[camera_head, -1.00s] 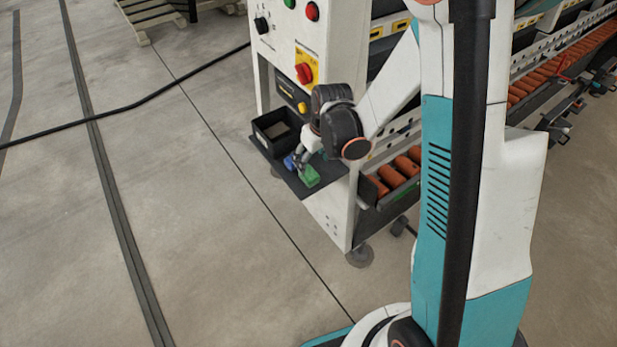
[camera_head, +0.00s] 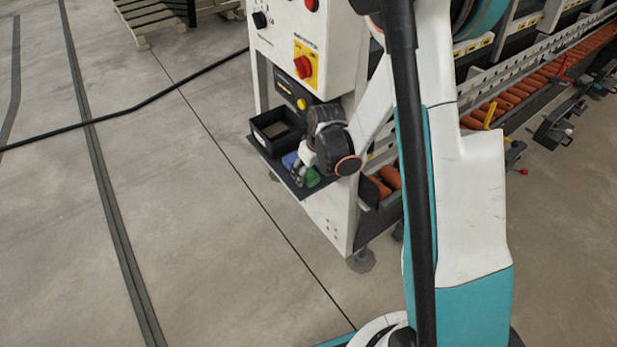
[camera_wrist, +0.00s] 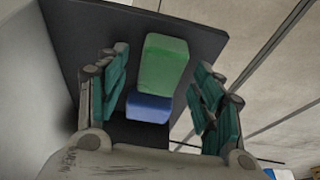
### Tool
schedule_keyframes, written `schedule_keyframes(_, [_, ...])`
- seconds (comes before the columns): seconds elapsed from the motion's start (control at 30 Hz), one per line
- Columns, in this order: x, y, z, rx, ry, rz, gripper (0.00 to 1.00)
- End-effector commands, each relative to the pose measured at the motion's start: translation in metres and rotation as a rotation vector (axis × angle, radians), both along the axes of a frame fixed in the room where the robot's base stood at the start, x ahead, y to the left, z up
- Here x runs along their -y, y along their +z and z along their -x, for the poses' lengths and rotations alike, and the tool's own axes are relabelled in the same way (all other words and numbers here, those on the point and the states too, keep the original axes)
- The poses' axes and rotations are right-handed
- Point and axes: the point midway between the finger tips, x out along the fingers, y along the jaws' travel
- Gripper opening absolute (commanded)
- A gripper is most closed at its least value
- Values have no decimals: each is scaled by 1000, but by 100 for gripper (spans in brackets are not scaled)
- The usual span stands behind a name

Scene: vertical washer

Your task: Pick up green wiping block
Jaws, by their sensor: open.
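The green wiping block (camera_wrist: 163,63) lies on a dark shelf (camera_wrist: 205,40) in the wrist view, just past a blue block (camera_wrist: 149,107). My gripper (camera_wrist: 164,80) is open, with one teal-padded finger on each side of the green block and a gap on both sides. In the head view the green block (camera_head: 312,178) shows at the shelf's front corner, partly hidden by my gripper (camera_head: 299,172). The blue block (camera_head: 290,160) sits to its left there.
A black bin (camera_head: 276,130) stands on the same shelf, left of my wrist. The white machine cabinet (camera_head: 332,215) with a red switch (camera_head: 303,66) rises behind the shelf. Open floor (camera_head: 200,230) lies to the left.

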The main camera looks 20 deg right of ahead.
Motion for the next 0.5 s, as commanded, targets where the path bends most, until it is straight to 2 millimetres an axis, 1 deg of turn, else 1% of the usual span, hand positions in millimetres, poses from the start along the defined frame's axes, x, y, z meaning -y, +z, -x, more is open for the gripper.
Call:
schedule_keyframes(0.03, [0,1,0,0,0,0,61])
schedule_keyframes(0.07, [0,1,0,0,0,0,56])
schedule_keyframes(0.1, [0,1,0,0,0,0,47])
schedule_keyframes(0.17, [0,1,0,0,0,0,34])
schedule_keyframes(0.2, [0,1,0,0,0,0,25])
schedule_keyframes(0.23, [0,1,0,0,0,0,18])
schedule_keyframes(0.27, [0,1,0,0,0,0,15])
schedule_keyframes(0.33, [0,1,0,0,0,0,15])
schedule_keyframes(0.37, [0,1,0,0,0,0,11])
schedule_keyframes(0.5, [0,1,0,0,0,0,11])
